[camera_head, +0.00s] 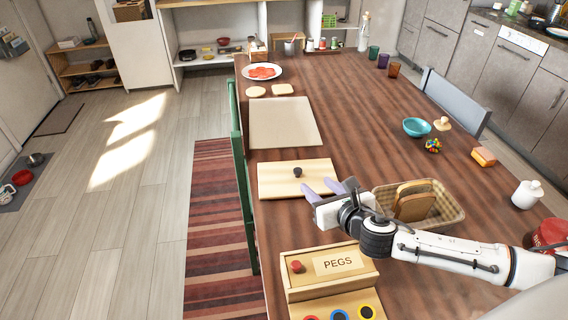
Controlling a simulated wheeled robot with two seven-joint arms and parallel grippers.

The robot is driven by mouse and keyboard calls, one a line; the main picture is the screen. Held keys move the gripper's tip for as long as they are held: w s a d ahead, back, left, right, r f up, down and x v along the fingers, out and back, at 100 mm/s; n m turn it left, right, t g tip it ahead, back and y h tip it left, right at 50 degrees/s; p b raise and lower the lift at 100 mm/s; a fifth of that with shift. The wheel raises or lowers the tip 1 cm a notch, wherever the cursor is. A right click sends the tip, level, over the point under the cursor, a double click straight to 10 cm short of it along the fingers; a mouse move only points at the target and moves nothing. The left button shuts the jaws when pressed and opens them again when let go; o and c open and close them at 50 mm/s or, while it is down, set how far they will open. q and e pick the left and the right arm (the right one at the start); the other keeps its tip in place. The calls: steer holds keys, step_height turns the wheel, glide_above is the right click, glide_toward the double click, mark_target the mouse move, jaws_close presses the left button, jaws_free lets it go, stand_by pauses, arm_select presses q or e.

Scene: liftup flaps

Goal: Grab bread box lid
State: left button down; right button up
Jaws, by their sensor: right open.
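The bread box lid, a flat light wooden board (275,185), lies on the table with a small dark knob (297,172) near its middle. My right gripper (321,189) comes in from the right, its two pale purple fingers apart and empty. The fingertips are over the lid's right part, just right of and nearer than the knob. I cannot tell whether they touch the board. A woven basket (452,208) with bread slices (414,203) stands right of the gripper, partly hidden by my right arm. My left gripper is not in view.
A wooden PEGS box (335,263) stands in front of the lid. A pale board (285,122) lies behind it. A teal bowl (417,127), colourful ball (433,146) and white jar (527,194) stand to the right. The middle of the table is mostly clear.

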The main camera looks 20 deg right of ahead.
mark_target(300, 173)
steer(key=x, duration=0.4)
steer(key=shift+w+a+f, duration=0.1)
steer(key=shift+a+f, duration=0.05)
steer(key=shift+f, duration=0.1)
steer(key=x, duration=0.5)
steer(key=shift+w+a+r+b, duration=0.1)
steer(key=shift+w+a+b, duration=0.2)
steer(key=shift+w+b, duration=0.1)
jaws_close()
